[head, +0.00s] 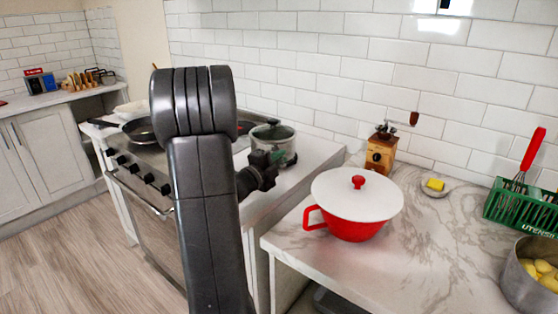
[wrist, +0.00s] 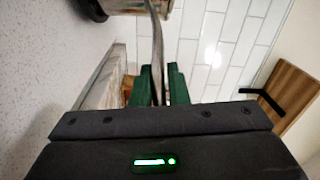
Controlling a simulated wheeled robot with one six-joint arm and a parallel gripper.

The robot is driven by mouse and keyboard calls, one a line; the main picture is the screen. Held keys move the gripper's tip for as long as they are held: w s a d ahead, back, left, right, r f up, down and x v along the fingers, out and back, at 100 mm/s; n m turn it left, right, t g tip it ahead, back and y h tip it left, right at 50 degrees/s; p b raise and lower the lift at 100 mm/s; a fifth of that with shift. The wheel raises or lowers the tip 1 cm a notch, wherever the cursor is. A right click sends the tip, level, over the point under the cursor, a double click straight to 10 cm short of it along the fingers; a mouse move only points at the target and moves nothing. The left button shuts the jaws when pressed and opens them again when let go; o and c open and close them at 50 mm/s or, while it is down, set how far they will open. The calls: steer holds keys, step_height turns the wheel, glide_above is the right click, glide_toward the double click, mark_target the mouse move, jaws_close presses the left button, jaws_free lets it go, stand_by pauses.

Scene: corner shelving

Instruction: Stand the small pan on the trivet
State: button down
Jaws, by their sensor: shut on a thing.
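The small pan (head: 275,143), silver with a dark rim, is just beyond my gripper (head: 277,156) in the head view, by the right end of the stove. In the wrist view my gripper (wrist: 161,85) has its two green fingers closed on the pan's metal handle (wrist: 156,45). Part of the pan's body (wrist: 140,5) shows at the top edge there. I cannot tell whether its base touches the surface below. I cannot make out a trivet in either view; my arm hides part of the stove.
A red pot (head: 357,228) with a white lid stands on the marble counter (head: 330,265). Behind it are a wooden grinder (head: 381,155) and a small dish with something yellow (head: 435,187). A green utensil basket (head: 520,208) and a pot of yellow food (head: 530,280) are at right. A frying pan (head: 141,131) is left.

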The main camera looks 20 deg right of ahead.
steer(key=shift+r, duration=0.15)
steer(key=c, duration=1.3)
jaws_free()
steer(key=shift+f, duration=0.2)
steer(key=b+v, duration=0.1)
steer(key=v, duration=1.2)
steer(key=shift+s+a+r+b, duration=0.1)
steer(key=shift+s+a+b, duration=0.15)
steer(key=shift+a+b, duration=0.1)
steer(key=shift+w+d, duration=0.1)
steer(key=p+x, duration=0.2)
steer(key=x, duration=1.1)
steer(key=shift+w+d, duration=0.2)
steer(key=shift+d, duration=0.15)
steer(key=shift+a+r, duration=0.1)
